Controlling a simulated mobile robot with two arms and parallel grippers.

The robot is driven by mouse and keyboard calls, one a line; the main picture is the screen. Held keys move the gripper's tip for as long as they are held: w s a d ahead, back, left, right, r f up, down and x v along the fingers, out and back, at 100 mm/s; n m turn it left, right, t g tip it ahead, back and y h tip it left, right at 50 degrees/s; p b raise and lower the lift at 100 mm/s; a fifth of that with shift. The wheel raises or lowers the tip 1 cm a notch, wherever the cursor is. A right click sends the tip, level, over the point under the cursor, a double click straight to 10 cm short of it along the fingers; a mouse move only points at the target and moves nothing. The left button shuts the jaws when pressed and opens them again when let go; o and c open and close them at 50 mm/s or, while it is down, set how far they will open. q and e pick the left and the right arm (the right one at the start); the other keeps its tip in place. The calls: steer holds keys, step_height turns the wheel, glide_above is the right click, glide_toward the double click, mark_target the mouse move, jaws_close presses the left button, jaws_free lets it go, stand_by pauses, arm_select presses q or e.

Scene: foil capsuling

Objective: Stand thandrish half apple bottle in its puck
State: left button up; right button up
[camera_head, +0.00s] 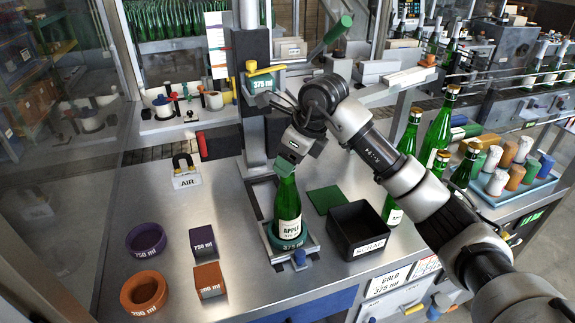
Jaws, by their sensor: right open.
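A green half bottle with a white APPLE label (288,213) stands upright on the machine's plate. Its base sits inside a dark green ring-shaped puck (291,241), whose rim shows around it. My right gripper (285,172) is at the top of the bottle, with the arm reaching in from the right. Its jaws are open around or just above the neck; the bottle's mouth is hidden by the gripper. My left gripper is out of view.
A purple ring (146,240) and an orange ring (143,291) lie at left, near purple (205,245) and orange (209,281) blocks. A black SCRAP bin (348,213) stands right of the bottle. Several green bottles (438,130) and a tray of capsules (527,196) are further right.

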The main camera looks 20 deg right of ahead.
steer(key=b+v, duration=0.2)
steer(key=v, duration=0.8)
